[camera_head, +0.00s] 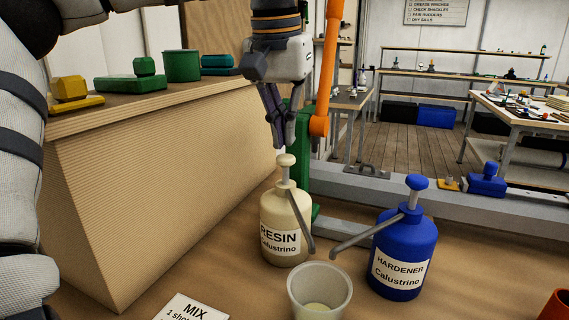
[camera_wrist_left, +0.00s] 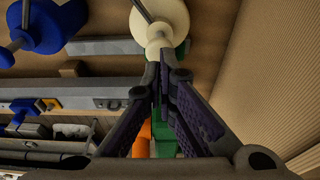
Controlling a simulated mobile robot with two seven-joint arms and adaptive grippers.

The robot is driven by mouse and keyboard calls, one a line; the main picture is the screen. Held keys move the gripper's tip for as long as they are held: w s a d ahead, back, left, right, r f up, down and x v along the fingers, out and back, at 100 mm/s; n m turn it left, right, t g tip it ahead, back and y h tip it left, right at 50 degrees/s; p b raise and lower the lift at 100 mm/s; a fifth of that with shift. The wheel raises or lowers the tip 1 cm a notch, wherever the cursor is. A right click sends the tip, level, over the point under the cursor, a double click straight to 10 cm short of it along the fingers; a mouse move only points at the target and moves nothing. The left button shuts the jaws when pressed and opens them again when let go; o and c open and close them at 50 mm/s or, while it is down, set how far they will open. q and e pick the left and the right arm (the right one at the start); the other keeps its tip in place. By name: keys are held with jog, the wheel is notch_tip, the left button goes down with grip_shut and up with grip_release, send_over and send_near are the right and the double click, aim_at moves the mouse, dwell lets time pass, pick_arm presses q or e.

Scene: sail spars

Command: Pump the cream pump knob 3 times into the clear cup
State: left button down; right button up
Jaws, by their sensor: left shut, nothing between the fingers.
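The cream pump bottle (camera_head: 285,228), labelled RESIN, stands upright on the bench with its cream knob (camera_head: 285,160) raised on a stem. The clear cup (camera_head: 319,292) stands in front of it and holds a little pale liquid at the bottom. The bottle's grey spout points down toward the cup. My left gripper (camera_head: 277,146) points down, shut and empty, with its fingertips just above the knob. In the left wrist view the fingertips (camera_wrist_left: 161,62) appear beside the knob (camera_wrist_left: 157,46); I cannot tell whether they touch it. My right gripper is in neither view.
A blue HARDENER pump bottle (camera_head: 403,250) stands right of the cup, its spout also pointing toward it. A MIX card (camera_head: 189,308) lies at front left. A tall tan block (camera_head: 160,190) stands close on the left. An orange object (camera_head: 556,305) is at front right.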

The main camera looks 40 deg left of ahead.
aim_at(286, 156)
pick_arm(q)
jog(key=shift+s+x, duration=0.15)
jog(key=shift+x, duration=0.75)
jog(key=shift+s+x, duration=0.2)
jog(key=shift+x, duration=0.65)
jog(key=shift+d, duration=0.1)
jog(key=shift+w+v, duration=0.15)
jog(key=shift+v, duration=0.7)
jog(key=shift+w+v, duration=0.2)
jog(key=shift+v, duration=0.7)
jog(key=shift+w+v, duration=0.15)
jog(key=shift+v, duration=0.7)
jog(key=shift+s+x, duration=0.15)
jog(key=shift+x, duration=0.7)
jog(key=shift+s+x, duration=0.2)
jog(key=shift+x, duration=0.65)
jog(key=shift+s+x, duration=0.15)
jog(key=shift+x, duration=0.75)
jog(key=shift+w+v, duration=0.15)
jog(key=shift+v, duration=0.7)
jog(key=shift+w+v, duration=0.2)
jog(key=shift+v, duration=0.7)
jog(key=shift+w+v, duration=0.15)
jog(key=shift+v, duration=0.7)
jog(key=shift+r, duration=0.1)
jog(key=w+v, duration=0.1)
jog(key=v, duration=0.5)
jog(key=shift+a, duration=0.35)
